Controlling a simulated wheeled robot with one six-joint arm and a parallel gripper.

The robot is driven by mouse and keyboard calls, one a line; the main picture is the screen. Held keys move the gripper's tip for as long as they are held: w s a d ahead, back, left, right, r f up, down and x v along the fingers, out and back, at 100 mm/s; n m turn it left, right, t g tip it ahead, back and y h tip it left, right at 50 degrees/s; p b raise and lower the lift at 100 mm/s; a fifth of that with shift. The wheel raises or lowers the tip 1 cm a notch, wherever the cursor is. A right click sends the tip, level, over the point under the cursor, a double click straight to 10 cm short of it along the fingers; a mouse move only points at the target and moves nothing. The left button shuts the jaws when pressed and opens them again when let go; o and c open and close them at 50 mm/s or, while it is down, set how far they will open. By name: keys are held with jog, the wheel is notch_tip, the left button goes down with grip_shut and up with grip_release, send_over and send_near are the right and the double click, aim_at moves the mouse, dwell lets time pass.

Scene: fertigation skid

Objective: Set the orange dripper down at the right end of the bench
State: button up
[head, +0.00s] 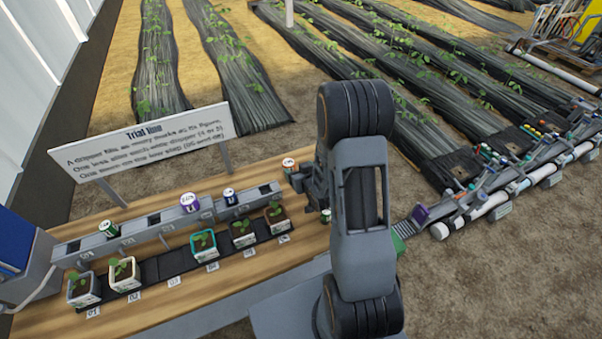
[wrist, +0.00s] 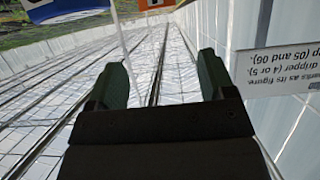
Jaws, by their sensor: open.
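The orange dripper (head: 290,164), a small can with a white-and-orange top, shows in the head view near the right end of the bench (head: 150,311). It is beyond the end of the grey rail, close beside my arm in the picture; what it rests on is hard to tell. My gripper (wrist: 160,75) is open and empty in the wrist view, its dark green fingers wide apart. It points up towards the roof, away from the dripper.
The grey rail (head: 142,234) carries a purple dripper (head: 190,202), a dark one (head: 230,196) and a green one (head: 109,229). Several seedling pots stand in front on a dark strip. A sign (head: 145,145) stands behind. Pipework (head: 490,205) lies right of my arm.

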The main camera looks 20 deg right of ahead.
jog(key=s+a+r+g+h, duration=0.1)
jog(key=s+a+r+g, duration=0.15)
jog(key=r, duration=0.35)
jog(key=s+a+r+g, duration=0.1)
jog(key=s+r+g, duration=0.15)
jog(key=r, duration=0.35)
jog(key=s+a+r+g, duration=0.2)
jog(key=s+r, duration=0.1)
jog(key=s, duration=0.4)
jog(key=s+a+r+g+y, duration=0.1)
jog(key=s+a+r+g, duration=0.1)
jog(key=s+r, duration=0.2)
jog(key=s, duration=0.3)
jog(key=shift+s+a+r, duration=0.25)
jog(key=shift+a+r, duration=0.05)
jog(key=shift+a, duration=0.1)
